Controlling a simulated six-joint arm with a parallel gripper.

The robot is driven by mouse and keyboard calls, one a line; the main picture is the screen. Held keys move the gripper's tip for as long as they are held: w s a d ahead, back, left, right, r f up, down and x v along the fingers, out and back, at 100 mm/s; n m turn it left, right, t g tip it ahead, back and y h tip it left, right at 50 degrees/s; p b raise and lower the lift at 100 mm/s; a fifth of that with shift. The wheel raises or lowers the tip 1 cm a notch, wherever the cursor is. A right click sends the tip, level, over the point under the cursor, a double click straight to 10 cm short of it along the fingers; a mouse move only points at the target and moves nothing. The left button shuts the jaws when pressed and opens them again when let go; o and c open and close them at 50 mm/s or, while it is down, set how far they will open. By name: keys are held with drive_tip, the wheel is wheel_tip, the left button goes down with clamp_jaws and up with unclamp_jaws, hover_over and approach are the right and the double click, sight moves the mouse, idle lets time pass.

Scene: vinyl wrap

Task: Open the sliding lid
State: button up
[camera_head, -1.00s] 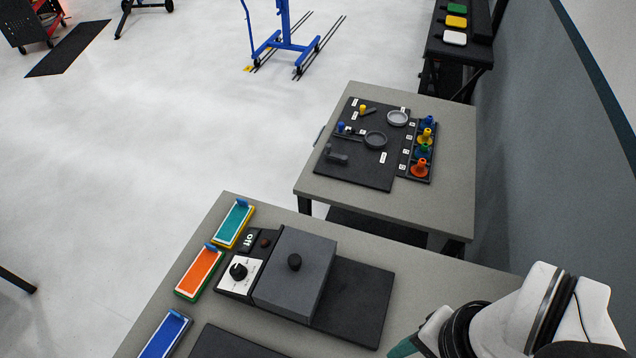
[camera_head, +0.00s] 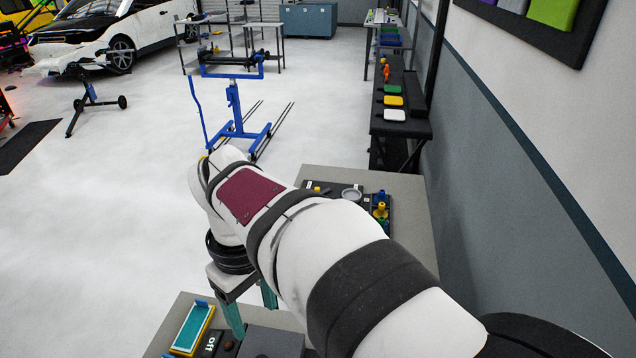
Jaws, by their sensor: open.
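The dark grey box with the sliding lid (camera_head: 274,343) is at the bottom of the view. Only its far part shows; the rest is cut off by the frame and covered by my arm. The lid's black knob cannot be made out clearly. My gripper (camera_head: 252,310) points down with its two green fingers apart, over the far end of the box. No object shows between the fingers. I cannot tell how high they are above the lid.
A teal-and-yellow tray (camera_head: 193,327) and an "off" label (camera_head: 210,344) lie left of the box on the grey table (camera_head: 168,328). A wall (camera_head: 490,200) runs along the right.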

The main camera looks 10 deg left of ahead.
sight(261, 357)
drive_tip(key=f, duration=1)
drive_tip(key=a+f, duration=0.1)
drive_tip(key=f, duration=0.5)
drive_tip(key=shift+r, duration=0.1)
clamp_jaws()
idle(0.6)
